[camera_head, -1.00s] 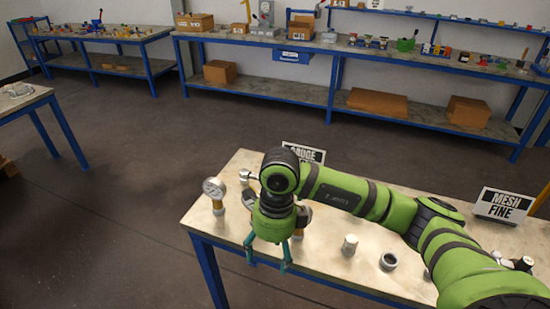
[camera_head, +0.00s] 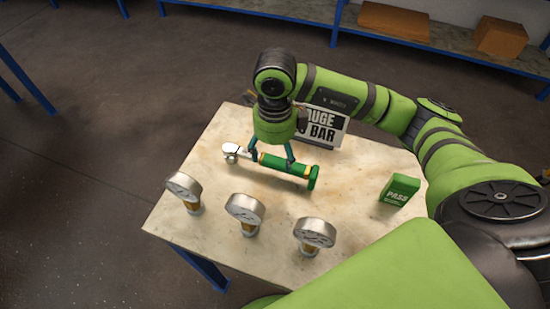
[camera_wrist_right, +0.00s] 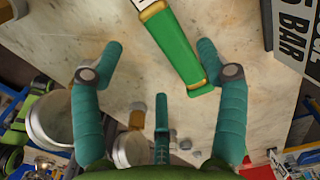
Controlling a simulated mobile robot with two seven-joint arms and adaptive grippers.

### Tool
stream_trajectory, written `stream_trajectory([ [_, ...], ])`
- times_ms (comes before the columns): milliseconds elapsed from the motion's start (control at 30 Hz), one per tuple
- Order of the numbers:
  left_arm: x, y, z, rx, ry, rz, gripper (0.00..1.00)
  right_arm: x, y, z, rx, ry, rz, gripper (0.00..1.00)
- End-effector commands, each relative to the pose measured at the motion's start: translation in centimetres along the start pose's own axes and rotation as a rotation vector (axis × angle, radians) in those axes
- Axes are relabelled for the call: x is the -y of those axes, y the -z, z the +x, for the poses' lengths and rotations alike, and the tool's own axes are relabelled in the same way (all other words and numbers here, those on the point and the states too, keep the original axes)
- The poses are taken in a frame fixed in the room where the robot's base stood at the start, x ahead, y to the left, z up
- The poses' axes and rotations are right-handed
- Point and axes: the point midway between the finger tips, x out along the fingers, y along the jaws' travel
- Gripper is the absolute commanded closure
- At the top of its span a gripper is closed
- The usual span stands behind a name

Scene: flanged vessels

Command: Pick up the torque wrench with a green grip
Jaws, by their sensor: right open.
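The torque wrench with a green grip (camera_head: 296,167) lies on the table, its silver head (camera_head: 231,151) to the left and its green end to the right. In the right wrist view its green grip (camera_wrist_right: 177,50) shows near the top, closer to the right-hand finger, with the head cut off by the frame. My right gripper (camera_head: 272,161) is open and points down over the grip. My left gripper is out of view.
Three round gauges on brass stems stand along the near side: left (camera_head: 183,187), middle (camera_head: 245,210) and right (camera_head: 315,233). Bare tabletop surrounds the wrench.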

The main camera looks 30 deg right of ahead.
Motion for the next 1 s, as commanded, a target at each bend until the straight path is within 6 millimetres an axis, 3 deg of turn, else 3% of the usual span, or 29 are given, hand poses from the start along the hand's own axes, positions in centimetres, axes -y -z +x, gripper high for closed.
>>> stream_trajectory([
  [333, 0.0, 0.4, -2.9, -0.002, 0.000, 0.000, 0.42, 0.4, -0.1, 4.0, -0.006, -0.003, 0.002, 0.26],
  [500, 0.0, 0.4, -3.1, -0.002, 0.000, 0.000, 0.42, 0.5, -0.2, 6.1, -0.003, -0.001, 0.001, 0.26],
  [767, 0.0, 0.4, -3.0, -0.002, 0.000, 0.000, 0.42, 0.5, -0.3, 6.4, 0.000, 0.001, 0.001, 0.26],
  [933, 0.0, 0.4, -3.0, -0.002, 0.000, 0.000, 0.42, 0.5, -0.3, 6.4, 0.000, 0.001, 0.001, 0.94],
  [1000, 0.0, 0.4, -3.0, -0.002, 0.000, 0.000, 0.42, 0.5, -0.2, 6.4, 0.000, 0.000, 0.001, 0.94],
])
